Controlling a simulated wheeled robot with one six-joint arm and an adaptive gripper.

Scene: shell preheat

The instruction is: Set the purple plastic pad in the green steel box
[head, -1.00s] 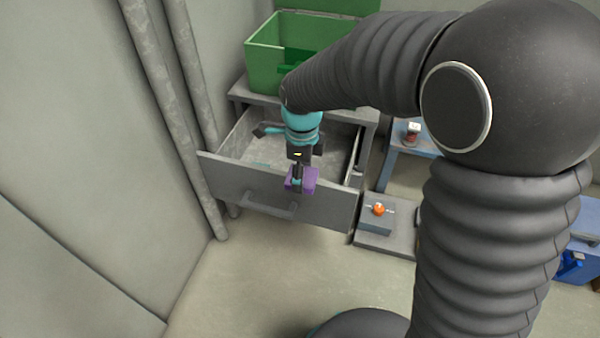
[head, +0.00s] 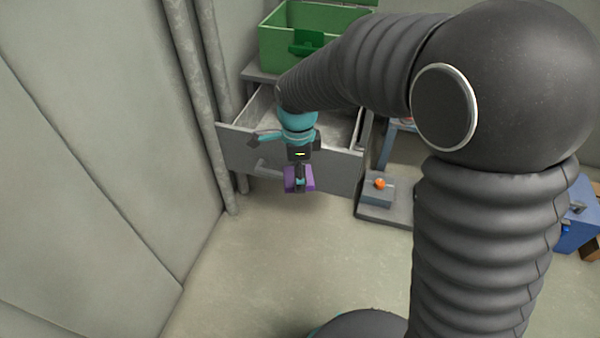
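The purple pad (head: 308,181) is at my gripper (head: 300,184), which hangs in front of the open drawer's front panel. A dark finger crosses the pad's middle, with purple showing on both sides, so the gripper looks shut on it. The far finger is hidden. The green steel box (head: 277,50) stands at the back on top of the grey drawer cabinet, open at the top, with a dark green latch on its front. It is above and behind the gripper. My arm hides its right part, and its inside floor is out of sight.
The grey drawer (head: 235,147) is pulled out below the box. A grey pedestal with an orange button (head: 380,184) stands right of it. A blue box (head: 577,228) is at the far right. A wall runs along the left. The floor in front is clear.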

